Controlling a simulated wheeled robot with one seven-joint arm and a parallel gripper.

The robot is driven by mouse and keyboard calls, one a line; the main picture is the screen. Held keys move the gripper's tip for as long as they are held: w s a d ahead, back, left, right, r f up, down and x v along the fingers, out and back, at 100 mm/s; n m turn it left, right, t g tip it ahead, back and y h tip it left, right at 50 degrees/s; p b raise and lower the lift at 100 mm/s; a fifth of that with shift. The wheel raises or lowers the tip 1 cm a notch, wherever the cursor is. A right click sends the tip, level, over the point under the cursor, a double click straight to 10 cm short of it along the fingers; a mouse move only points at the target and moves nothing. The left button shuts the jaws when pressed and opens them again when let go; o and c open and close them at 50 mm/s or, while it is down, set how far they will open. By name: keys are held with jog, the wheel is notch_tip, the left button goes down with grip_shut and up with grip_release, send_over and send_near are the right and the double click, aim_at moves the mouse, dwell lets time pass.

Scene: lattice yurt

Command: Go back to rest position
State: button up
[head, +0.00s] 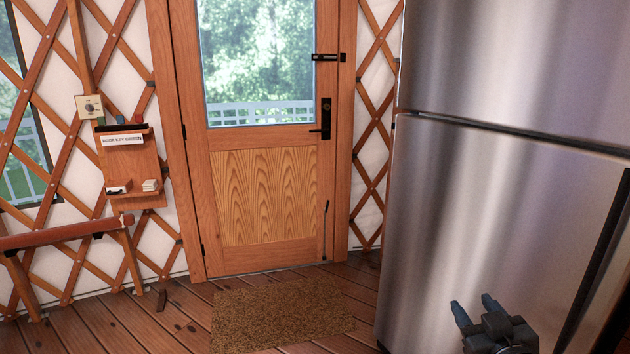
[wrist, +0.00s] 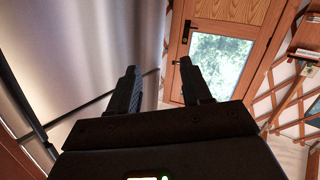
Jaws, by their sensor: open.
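My gripper (head: 474,308) is at the lower right of the head view, in front of the steel fridge (head: 490,200). Its two fingers stand apart with nothing between them. In the wrist view my gripper (wrist: 160,82) also shows open and empty. The fridge (wrist: 90,50) fills the left of that view, close to the fingers. I cannot tell the exact gap between the gripper and the fridge.
A wooden door (head: 265,190) with a window and black handle (head: 325,118) is shut ahead. A brown mat (head: 280,314) lies on the plank floor before it. A wall shelf (head: 130,165) and a wooden rail (head: 60,236) are at the left.

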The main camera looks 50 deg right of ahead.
jog(key=w+a+f+n+t+y, duration=0.1)
jog(key=a+f+n+t+y, duration=0.25)
jog(key=a, duration=0.75)
jog(key=s+a+r+n+t+y, duration=0.1)
jog(key=s+a+y, duration=0.3)
jog(key=a, duration=0.6)
jog(key=s+a+r+n+y, duration=0.2)
jog(key=s+a+y, duration=0.3)
jog(key=a, duration=0.5)
jog(key=shift+a+n+t+y, duration=0.25)
jog(key=shift+n+t+y, duration=0.1)
jog(key=shift+n, duration=0.3)
jog(key=shift+s, duration=0.1)
